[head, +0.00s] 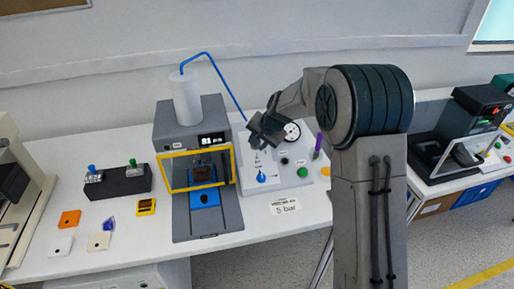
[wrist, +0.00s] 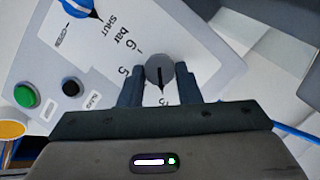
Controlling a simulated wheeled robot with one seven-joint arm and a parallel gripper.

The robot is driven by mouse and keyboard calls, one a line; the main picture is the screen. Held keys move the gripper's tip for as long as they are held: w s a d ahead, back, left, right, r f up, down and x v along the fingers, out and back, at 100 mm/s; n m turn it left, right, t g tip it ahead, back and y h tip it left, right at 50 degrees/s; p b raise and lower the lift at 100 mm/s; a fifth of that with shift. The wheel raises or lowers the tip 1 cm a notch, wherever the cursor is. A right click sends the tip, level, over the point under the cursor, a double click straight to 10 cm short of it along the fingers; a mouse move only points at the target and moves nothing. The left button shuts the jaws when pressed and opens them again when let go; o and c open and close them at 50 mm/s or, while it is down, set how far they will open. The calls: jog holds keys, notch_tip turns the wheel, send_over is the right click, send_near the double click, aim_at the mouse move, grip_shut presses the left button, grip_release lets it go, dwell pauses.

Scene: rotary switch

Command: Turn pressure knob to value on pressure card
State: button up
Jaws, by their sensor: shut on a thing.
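The grey pressure knob (wrist: 159,68) sits between the two fingers of my gripper (wrist: 160,82) in the wrist view, and they are shut on it. The knob's dark pointer line points down in that view, toward the printed 3. A 5 and a 6 are printed left of the knob, near the word bar. In the head view my gripper (head: 266,132) is over the white panel (head: 280,207) and hides the knob. The pressure card (head: 286,208) at the panel's front reads 5 bar.
The panel also carries a round gauge (head: 292,132), a blue knob (head: 262,177), a green button (head: 303,172) and a black button (head: 284,161). A grey machine with a yellow frame (head: 165,173) stands close to its left. A purple-topped item (head: 318,142) stands at right.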

jog(key=m+b, duration=0.2)
jog(key=m, duration=0.1)
jog(key=m+y+b, duration=0.1)
jog(key=b, duration=0.1)
jog(key=shift+s+d+f+t, duration=0.1)
jog(key=shift+d+f+t, duration=0.05)
jog(key=shift+f+t, duration=0.25)
jog(key=m+t+b, duration=0.1)
jog(key=m+b, duration=0.2)
jog(key=m, duration=0.1)
jog(key=shift+s+m+y+b, duration=0.15)
jog(key=shift+m+y+b, duration=0.15)
jog(key=shift+m+y, duration=0.1)
jog(key=m+b, duration=0.1)
jog(key=m, duration=0.1)
jog(key=m+t+b, duration=0.1)
jog(key=m+b, duration=0.1)
jog(key=shift+s+f+m, duration=0.1)
jog(key=shift+s+m, duration=0.05)
jog(key=shift+m, duration=0.15)
jog(key=shift+s+m+t+b, duration=0.15)
jog(key=shift+m+t+b, duration=0.75)
jog(key=shift+m, duration=1.1)
jog(key=o, duration=1)
jog(key=shift+c, duration=0.2)
